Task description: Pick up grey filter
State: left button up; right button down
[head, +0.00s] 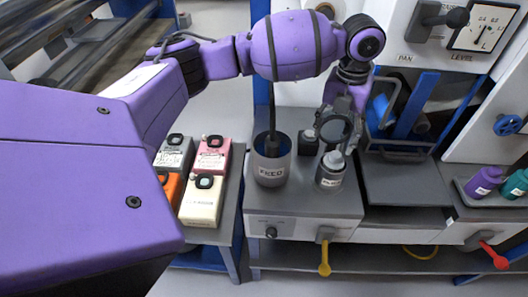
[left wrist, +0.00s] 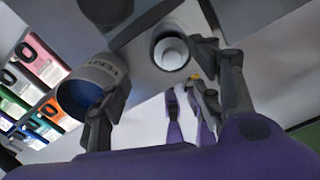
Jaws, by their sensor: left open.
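A pale grey cylinder (head: 334,159), which may be the grey filter, stands inside a small grey labelled jar (head: 329,179) on the grey bench. In the left wrist view the pale cylinder (left wrist: 171,53) sits within the jar's dark rim (left wrist: 157,37). My left gripper (head: 338,136) is just above the jar, pointing down. In the left wrist view its open fingers (left wrist: 164,68) spread either side of the jar, with nothing held. A dark round part at the gripper hides some of the jar's surroundings.
A larger grey cup marked FEED (head: 271,162) stands left of the jar, close to my left finger in the left wrist view (left wrist: 90,85). Several coloured boxes (head: 203,200) are further left. A blue-framed machine (head: 408,120) stands right. A yellow handle (head: 324,258) hangs in front.

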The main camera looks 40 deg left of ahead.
aim_at(335, 153)
pick_arm(q)
jog(key=shift+s+d+f, duration=0.1)
jog(key=shift+d+f, duration=0.15)
jog(key=shift+f, duration=0.4)
jog(key=shift+d+f, duration=0.25)
jog(key=shift+f, duration=0.35)
jog(key=shift+a+f, duration=0.1)
jog(key=shift+f, duration=0.6)
jog(key=f, duration=0.3)
jog(key=shift+d+f, duration=0.2)
jog(key=shift+d, duration=0.2)
jog(key=shift+f, duration=0.25)
jog(key=shift+a, duration=0.15)
pick_arm(e)
jog(key=shift+d+r, duration=0.1)
pick_arm(q)
jog(key=shift+r, duration=0.1)
grip_shut()
pick_arm(e)
jog(key=shift+d, duration=0.35)
